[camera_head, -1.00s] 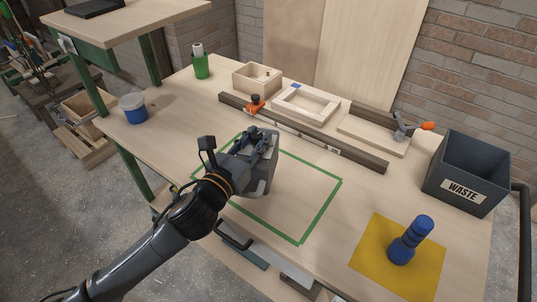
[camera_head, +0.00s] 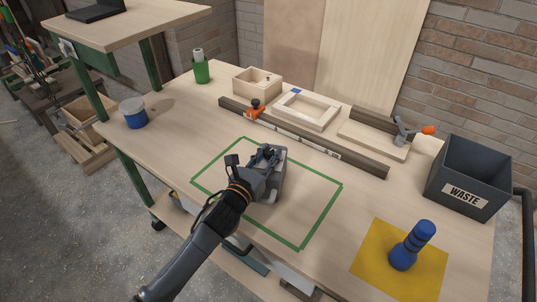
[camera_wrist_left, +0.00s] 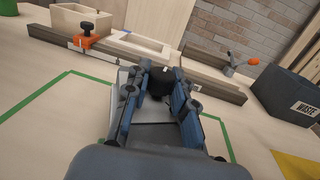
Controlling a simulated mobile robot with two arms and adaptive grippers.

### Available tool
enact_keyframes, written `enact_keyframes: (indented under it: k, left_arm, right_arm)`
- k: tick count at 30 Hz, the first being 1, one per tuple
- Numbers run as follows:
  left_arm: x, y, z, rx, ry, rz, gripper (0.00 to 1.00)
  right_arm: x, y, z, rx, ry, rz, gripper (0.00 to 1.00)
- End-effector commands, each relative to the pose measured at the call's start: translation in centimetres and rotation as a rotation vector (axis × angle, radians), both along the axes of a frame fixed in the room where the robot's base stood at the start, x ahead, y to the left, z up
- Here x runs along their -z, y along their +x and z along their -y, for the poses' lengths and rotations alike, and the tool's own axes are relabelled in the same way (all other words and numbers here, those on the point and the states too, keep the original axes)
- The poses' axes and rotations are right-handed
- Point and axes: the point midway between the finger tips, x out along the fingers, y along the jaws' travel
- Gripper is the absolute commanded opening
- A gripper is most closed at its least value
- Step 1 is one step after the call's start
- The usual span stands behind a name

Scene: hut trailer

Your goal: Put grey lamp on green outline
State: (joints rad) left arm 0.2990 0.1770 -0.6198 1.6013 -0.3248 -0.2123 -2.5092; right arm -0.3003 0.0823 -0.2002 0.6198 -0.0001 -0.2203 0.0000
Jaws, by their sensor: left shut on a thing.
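The grey lamp (camera_head: 279,180) is in the middle of the head view, partly hidden by my left gripper (camera_head: 266,156). The gripper is shut on the upper part of the lamp. The lamp appears upright, inside the area of the green outline (camera_head: 322,218) on the workbench. I cannot tell whether its base touches the bench top. In the left wrist view, the fingers (camera_wrist_left: 160,105) stand on both sides of the lamp's dark top, with its grey body (camera_wrist_left: 165,137) below. The green outline (camera_wrist_left: 30,98) runs around it there. My right gripper is not in view.
A blue bottle-like object (camera_head: 411,245) stands on a yellow square (camera_head: 370,258) at front right, near the waste bin (camera_head: 468,176). A dark rail (camera_head: 350,160), wooden frame (camera_head: 305,108) and orange clamp (camera_head: 254,108) lie behind. The bench inside the outline's right part is clear.

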Motion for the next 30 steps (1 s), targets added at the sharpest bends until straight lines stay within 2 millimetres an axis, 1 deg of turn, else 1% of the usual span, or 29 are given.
enact_keyframes:
  k: [2,6,7,8,9,10,18,21,23,26,30]
  left_arm:
    - [-0.2,0.0,0.0,0.001,-0.001,0.004,0.0]
    - [0.2,0.0,0.0,0.0,0.0,0.004,0.0]
    - [0.3,0.0,0.0,-0.001,0.002,0.001,0.28]
    - [0.2,0.0,0.0,-0.001,0.002,0.001,0.35]
    - [0.2,0.0,0.0,-0.001,0.001,0.0,0.43]
    - [0.2,0.0,0.0,-0.001,0.001,0.0,0.47]
    - [0.2,0.0,0.0,-0.001,0.001,0.0,0.47]
    - [-0.2,0.0,-0.1,-0.001,0.0,-0.001,0.47]
    - [0.1,-0.5,-0.4,-0.001,0.003,-0.001,0.47]
    - [0.1,-1.9,-1.1,-0.001,0.004,0.0,0.47]
    - [0.2,-4.5,-2.6,-0.001,0.004,-0.001,0.47]
  right_arm:
    - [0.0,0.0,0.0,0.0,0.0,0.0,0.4]
    - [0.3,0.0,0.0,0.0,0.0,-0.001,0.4]
    - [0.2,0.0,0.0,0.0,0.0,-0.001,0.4]
    - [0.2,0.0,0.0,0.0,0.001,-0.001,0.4]
    - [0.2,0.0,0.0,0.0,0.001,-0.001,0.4]
    - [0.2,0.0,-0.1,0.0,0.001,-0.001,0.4]
    - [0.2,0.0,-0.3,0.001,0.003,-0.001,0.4]
    - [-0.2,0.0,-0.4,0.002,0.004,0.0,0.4]
    - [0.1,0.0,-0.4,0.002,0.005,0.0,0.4]
    - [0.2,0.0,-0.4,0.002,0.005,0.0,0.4]
    - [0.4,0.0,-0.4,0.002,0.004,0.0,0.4]
